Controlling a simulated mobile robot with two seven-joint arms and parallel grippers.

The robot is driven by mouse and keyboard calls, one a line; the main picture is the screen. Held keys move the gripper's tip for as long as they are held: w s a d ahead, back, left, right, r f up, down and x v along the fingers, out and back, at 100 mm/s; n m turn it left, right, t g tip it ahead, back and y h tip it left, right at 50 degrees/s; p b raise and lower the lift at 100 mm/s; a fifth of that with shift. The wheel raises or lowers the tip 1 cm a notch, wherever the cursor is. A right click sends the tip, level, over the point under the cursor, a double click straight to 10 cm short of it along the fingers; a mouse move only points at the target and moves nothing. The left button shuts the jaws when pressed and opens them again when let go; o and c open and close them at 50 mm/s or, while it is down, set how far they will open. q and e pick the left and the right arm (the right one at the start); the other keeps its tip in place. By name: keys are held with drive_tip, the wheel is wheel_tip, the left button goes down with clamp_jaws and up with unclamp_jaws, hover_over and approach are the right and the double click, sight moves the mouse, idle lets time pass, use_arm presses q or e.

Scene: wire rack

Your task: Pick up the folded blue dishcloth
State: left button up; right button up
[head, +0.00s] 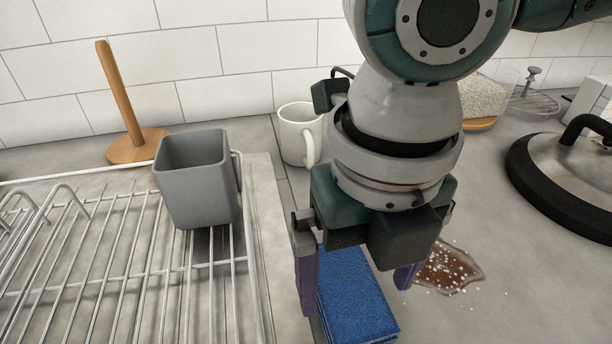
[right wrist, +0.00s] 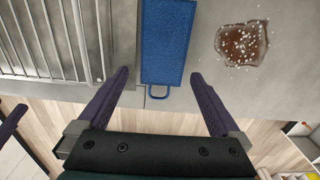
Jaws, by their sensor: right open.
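The folded blue dishcloth (head: 352,300) lies on the grey counter, right of the wire rack, partly hidden behind my right gripper in the head view. In the right wrist view the dishcloth (right wrist: 167,42) shows as a flat blue rectangle with a small loop at its near end. My right gripper (head: 355,296) points down with its purple fingers apart and nothing between them. In the right wrist view the right gripper (right wrist: 160,75) has its fingertips either side of the cloth's near end. Part of my left gripper (right wrist: 12,124) shows at that view's left edge.
The wire rack (head: 150,285) with a grey cup (head: 195,180) stands left of the cloth. A brown spill (head: 445,268) with white grains lies to its right. A white mug (head: 298,135) stands behind, and a black-rimmed lid (head: 560,185) at right.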

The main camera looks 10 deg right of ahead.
sight(354, 303)
use_arm(q)
drive_tip(key=shift+a+f, duration=0.1)
drive_tip(key=shift+f, duration=0.05)
use_arm(e)
drive_tip(key=f, duration=0.5)
drive_tip(key=shift+w+d+f, duration=0.15)
drive_tip(key=shift+w+f, duration=0.15)
drive_tip(key=shift+f, duration=0.1)
drive_tip(key=c, duration=1.2)
drive_tip(key=shift+r, duration=0.55)
use_arm(q)
drive_tip(key=shift+r+p, duration=0.85)
drive_tip(key=shift+r, duration=0.1)
use_arm(e)
wheel_tip(354, 303, up, 19)
